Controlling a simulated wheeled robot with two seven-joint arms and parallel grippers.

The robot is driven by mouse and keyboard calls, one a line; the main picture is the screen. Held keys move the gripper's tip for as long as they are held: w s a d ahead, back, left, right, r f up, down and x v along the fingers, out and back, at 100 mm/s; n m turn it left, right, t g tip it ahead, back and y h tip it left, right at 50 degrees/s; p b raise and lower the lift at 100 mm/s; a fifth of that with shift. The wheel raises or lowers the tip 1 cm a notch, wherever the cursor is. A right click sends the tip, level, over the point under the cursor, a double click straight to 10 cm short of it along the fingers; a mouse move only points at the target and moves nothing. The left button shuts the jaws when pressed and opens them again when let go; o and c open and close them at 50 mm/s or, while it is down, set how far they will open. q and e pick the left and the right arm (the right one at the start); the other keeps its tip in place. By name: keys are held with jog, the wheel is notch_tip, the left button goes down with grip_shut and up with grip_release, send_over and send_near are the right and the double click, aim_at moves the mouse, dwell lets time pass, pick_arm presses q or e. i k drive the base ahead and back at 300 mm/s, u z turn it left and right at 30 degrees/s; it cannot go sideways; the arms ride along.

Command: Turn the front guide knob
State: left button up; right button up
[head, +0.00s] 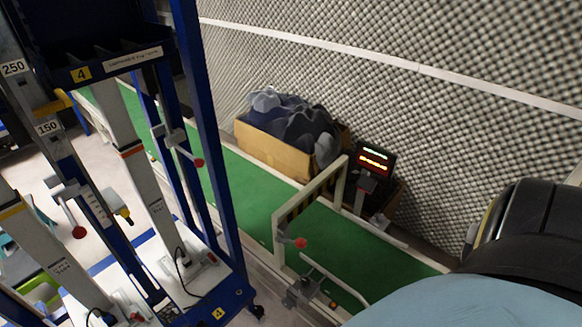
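Several handles and knobs show in the head view, and I cannot tell for certain which is the front guide knob. A red ball knob (300,242) sits on a pale frame at the green lane. Another red ball knob (79,232) hangs from a grey clamp on the blue rack, and a third red ball knob (199,162) is on the rack's far post. A yellow-and-black knob (122,215) sticks out beside a post. A grey bracket (300,292) is at the lane's near edge. Neither of my grippers is in view.
The tall blue wheeled rack (215,150) fills the left. A cardboard box (265,150) of dark lumpy items and a lit display (374,160) stand beyond the green lane (350,250). A foam-covered wall closes the back. A light-blue surface (470,303) and black rounded object (530,230) block the lower right.

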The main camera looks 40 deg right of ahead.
aim_at(306, 283)
jog(key=i, duration=0.7)
jog(key=z, duration=2.2)
